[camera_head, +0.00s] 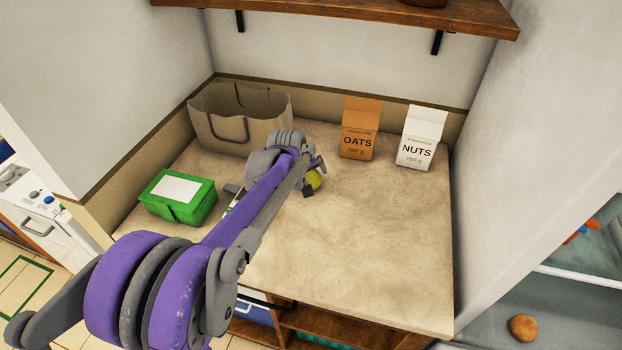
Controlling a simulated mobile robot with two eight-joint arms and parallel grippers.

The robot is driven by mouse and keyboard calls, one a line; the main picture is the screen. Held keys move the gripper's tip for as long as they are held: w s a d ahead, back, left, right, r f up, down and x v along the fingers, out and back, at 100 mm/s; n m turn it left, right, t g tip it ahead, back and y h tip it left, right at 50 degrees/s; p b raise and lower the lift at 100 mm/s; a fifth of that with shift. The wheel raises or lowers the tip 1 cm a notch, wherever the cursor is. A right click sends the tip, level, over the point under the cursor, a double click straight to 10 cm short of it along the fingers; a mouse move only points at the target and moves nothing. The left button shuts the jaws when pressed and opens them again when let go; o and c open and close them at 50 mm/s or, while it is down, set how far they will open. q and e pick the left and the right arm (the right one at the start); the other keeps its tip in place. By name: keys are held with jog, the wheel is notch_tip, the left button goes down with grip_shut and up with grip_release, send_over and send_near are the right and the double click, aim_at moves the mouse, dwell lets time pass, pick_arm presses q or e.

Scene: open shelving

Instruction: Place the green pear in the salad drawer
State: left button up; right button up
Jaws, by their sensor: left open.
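A small yellow-green fruit (314,179), which looks like the green pear, sits on the counter and is partly hidden by my left gripper (312,184). My left arm reaches across the counter from the lower left. The left gripper is open at the fruit, with a dark fingertip in front of it; I cannot tell whether it touches. No salad drawer can be made out for certain. My right gripper is not in view.
The counter (370,240) is clear at the front right. A paper bag (215,135), an oats carton (360,130) and a nuts carton (421,138) stand at the back. A green box (178,197) is at left. A wooden shelf (350,13) hangs above.

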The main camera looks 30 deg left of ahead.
pick_arm(q)
jog(key=c, duration=1.4)
jog(key=shift+r, duration=0.1)
jog(key=shift+c, duration=0.2)
